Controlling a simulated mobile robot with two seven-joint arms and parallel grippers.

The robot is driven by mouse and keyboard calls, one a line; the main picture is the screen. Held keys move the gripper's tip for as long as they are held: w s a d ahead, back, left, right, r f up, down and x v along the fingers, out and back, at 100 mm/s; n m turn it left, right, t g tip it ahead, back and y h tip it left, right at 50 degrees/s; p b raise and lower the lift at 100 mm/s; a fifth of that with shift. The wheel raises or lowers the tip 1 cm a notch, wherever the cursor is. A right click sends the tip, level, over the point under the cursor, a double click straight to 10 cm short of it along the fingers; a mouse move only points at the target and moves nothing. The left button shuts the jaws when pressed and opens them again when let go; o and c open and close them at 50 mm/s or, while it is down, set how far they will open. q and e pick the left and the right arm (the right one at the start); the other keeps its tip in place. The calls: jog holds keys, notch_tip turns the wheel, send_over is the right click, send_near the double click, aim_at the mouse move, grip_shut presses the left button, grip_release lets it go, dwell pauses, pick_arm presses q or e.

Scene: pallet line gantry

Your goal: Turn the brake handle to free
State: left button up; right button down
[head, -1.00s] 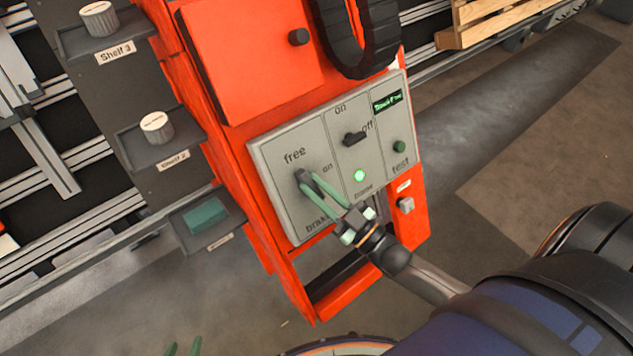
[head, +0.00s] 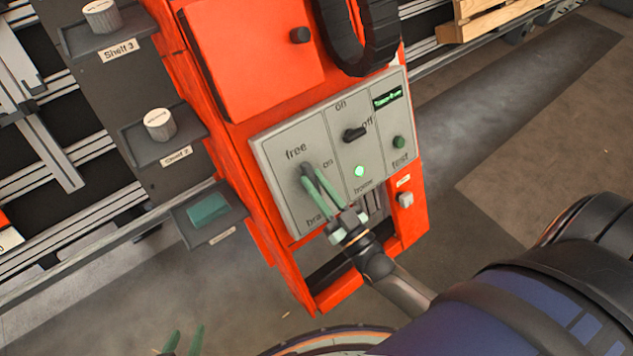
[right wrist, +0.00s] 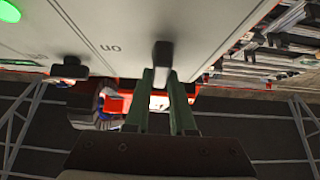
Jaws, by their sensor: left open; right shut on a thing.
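The brake handle (head: 306,172) is a dark lever on the grey control panel (head: 275,165), between the word "free" above and a partly covered "brake" label below. My right gripper (head: 312,178) reaches up from the lower right with green fingers shut on the handle. In the right wrist view the dark handle (right wrist: 163,54) stands between the fingertips (right wrist: 163,76), near the word "on". The fingers hide part of the handle, so its exact angle is hard to tell. My left gripper (head: 184,340) is open and empty at the bottom edge, away from the panel.
The panel also has a dark on/off switch (head: 354,135), a lit green lamp (head: 359,171), a green test button (head: 399,142) and a small display (head: 387,97). Labelled shelves stand left of the orange cabinet (head: 250,75). A black hose loop (head: 380,50) hangs above.

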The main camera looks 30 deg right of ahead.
jog(key=c, duration=0.8)
grip_release()
jog(key=shift+o, duration=0.2)
jog(key=v, duration=1.2)
jog(key=shift+s, duration=0.25)
jog(key=shift+d, duration=0.1)
